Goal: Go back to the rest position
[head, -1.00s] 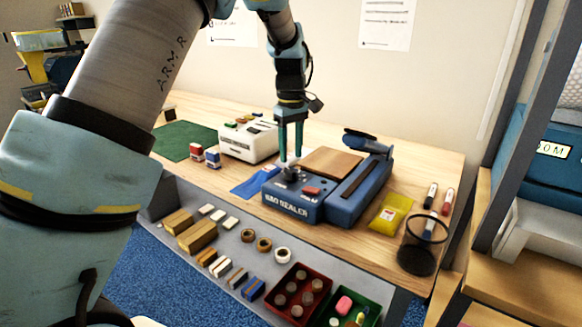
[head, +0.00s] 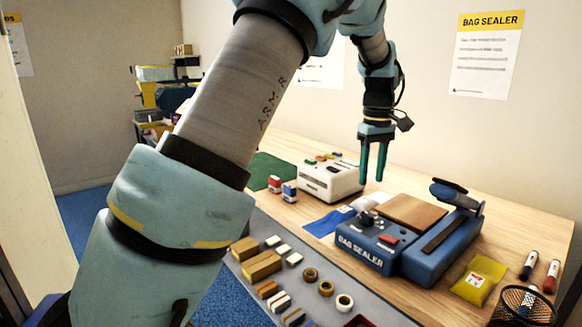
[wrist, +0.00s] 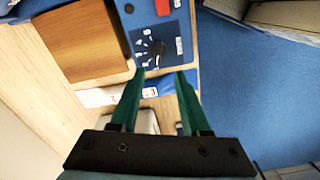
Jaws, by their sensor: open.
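My gripper (head: 373,163) has two green fingers pointing down, held apart with nothing between them. It hangs in the air above the workbench, above and behind the blue bag sealer (head: 371,246). In the wrist view my gripper (wrist: 158,75) is also open and empty. The sealer's dark knob (wrist: 156,47) and its dial panel lie beyond the fingertips there, with the brown plate (wrist: 83,40) to the left.
A white machine (head: 328,181) stands on the bench behind the sealer. Red and blue stamps (head: 288,190), a yellow pouch (head: 480,279) and a mesh pen cup (head: 522,304) also stand or lie there. Tape rolls and small boxes (head: 262,265) lie along the front.

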